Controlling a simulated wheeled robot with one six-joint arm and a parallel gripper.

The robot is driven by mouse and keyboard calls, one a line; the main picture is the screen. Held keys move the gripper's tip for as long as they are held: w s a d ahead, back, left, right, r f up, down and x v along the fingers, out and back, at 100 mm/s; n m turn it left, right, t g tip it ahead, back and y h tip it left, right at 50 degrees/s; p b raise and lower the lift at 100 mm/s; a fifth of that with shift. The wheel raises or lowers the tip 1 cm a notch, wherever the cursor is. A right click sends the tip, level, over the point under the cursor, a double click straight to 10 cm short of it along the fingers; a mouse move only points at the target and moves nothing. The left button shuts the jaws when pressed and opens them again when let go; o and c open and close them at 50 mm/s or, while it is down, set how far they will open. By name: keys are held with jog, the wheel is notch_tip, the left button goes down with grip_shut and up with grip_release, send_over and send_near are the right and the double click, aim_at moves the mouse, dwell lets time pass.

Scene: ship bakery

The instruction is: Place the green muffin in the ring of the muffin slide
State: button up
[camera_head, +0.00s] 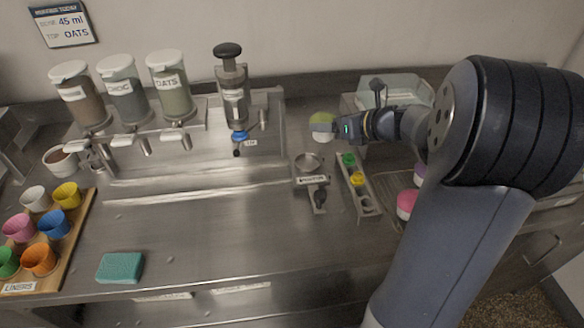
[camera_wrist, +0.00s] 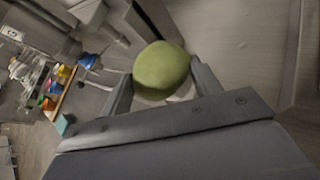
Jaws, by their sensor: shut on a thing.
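The green muffin (camera_head: 322,120) has a green top and a pale base. My gripper (camera_head: 335,127) is shut on it and holds it above the back of the counter, right of the dispenser press. In the wrist view the green muffin (camera_wrist: 162,68) sits between the two fingers of my gripper (camera_wrist: 158,92). I cannot tell for sure which fixture is the muffin slide. A small metal stand with a round ring (camera_head: 308,161) and a label stands below the muffin in the picture. Beside it is a sloped metal rack (camera_head: 362,192) with green and yellow round pieces.
Dispensers (camera_head: 172,92) and a press (camera_head: 232,95) stand at the back. A wooden liner board (camera_head: 78,225) with coloured cups is at left, a teal sponge (camera_head: 120,268) near the front edge. A pink-topped muffin (camera_head: 406,203) is by my arm. The counter's front middle is clear.

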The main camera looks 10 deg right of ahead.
aim_at(322, 141)
jog(key=a, duration=0.3)
jog(key=shift+w, duration=0.4)
jog(key=f, duration=0.3)
jog(key=f+b, duration=0.1)
jog(key=f, duration=0.1)
jog(key=shift+a+f, duration=0.25)
jog(key=shift+f, duration=2.15)
jog(key=shift+f+b, duration=0.2)
jog(key=shift+b, duration=0.15)
jog(key=o, duration=0.8)
jog(key=shift+c, duration=0.2)
jog(key=shift+r, duration=0.15)
